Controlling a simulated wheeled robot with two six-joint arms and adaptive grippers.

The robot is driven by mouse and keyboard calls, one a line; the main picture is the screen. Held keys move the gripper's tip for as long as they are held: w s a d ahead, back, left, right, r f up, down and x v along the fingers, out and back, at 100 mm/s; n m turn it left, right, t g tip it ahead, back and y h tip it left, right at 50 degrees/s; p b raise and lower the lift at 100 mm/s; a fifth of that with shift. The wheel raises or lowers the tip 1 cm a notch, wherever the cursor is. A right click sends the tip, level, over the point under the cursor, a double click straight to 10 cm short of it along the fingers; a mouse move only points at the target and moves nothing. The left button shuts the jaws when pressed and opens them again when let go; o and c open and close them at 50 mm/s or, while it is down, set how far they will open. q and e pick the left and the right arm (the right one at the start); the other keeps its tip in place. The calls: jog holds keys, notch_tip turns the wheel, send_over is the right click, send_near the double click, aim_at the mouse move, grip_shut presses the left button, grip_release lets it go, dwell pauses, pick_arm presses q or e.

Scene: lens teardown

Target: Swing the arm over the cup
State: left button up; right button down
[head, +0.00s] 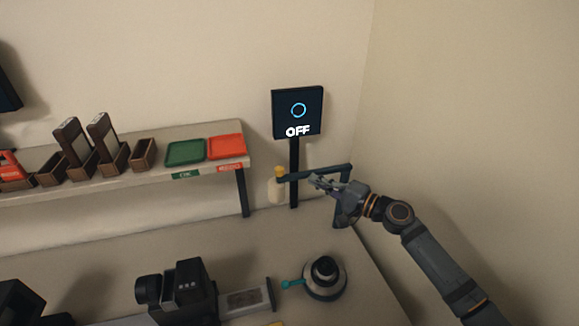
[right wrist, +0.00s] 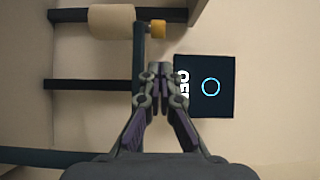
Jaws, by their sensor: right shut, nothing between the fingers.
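A dark swing arm (head: 322,171) reaches left from a short post near the table's right back corner. In the right wrist view, the shut fingertips (right wrist: 158,70) are just right of the dark bar (right wrist: 139,50). A round cup-like device (head: 325,279) with a dark top and teal lever stands on the table in front; I cannot tell if it is the cup. My left gripper is not in view.
A screen reading OFF (head: 298,112) stands on a pole behind the bar. A shelf (head: 120,185) on the left holds a green tray (head: 186,152), a red tray (head: 226,146) and wooden holders. A black camera-like device (head: 188,288) stands front left. The wall is close on the right.

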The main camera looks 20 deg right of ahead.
aim_at(289, 174)
jog(key=p+x, duration=0.4)
jog(key=x, duration=0.5)
jog(key=shift+w, duration=0.3)
jog(key=shift+w+a+f, duration=0.15)
jog(key=shift+w+a, duration=0.05)
jog(key=shift+w, duration=0.15)
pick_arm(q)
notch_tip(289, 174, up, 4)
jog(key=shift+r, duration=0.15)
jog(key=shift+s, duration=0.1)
